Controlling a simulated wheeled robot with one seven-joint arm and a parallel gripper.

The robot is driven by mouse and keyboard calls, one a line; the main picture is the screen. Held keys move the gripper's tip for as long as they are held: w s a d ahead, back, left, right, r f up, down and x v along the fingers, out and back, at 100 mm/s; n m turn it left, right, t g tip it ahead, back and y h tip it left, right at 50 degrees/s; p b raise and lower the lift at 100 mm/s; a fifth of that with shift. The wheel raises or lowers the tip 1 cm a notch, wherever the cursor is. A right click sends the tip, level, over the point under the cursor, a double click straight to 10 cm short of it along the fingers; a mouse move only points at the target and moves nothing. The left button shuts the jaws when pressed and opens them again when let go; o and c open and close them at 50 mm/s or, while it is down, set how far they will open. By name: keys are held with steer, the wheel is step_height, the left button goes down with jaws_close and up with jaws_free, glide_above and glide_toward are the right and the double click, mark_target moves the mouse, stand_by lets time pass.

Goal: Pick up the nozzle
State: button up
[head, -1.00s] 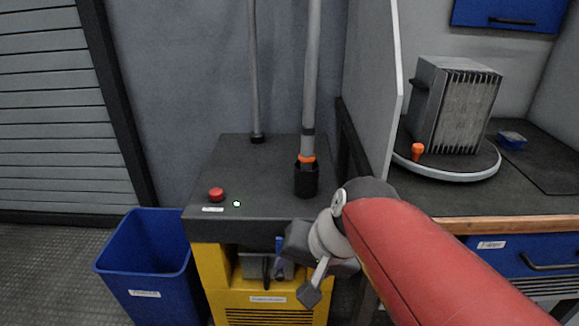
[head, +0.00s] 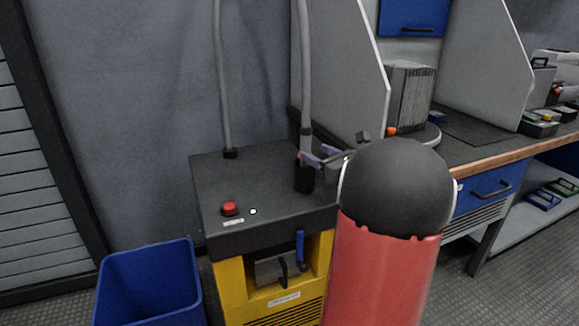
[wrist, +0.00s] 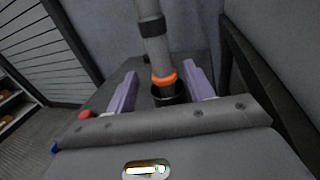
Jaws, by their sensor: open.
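The nozzle (head: 305,138) is a grey tube with a dark band and an orange ring near its lower end. It stands upright in a black cup-shaped holder (head: 304,183) on the dark top of a yellow machine. In the wrist view the nozzle (wrist: 157,50) rises between my two purple fingers, its orange ring near their level. My gripper (wrist: 160,72) is open, with one finger on each side and visible gaps to the tube. In the head view my gripper (head: 312,159) is at the nozzle's lower end, just above the holder; my arm hides part of the machine.
A red button (head: 229,208) is on the machine top (head: 250,180). A second grey pipe (head: 225,90) rises behind. A grey partition (head: 345,70) stands close on the right, beside a workbench. A blue bin (head: 150,285) is at lower left.

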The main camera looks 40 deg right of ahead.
mark_target(301, 144)
steer(key=w, duration=0.7)
steer(key=shift+w+p, duration=0.4)
jaws_close()
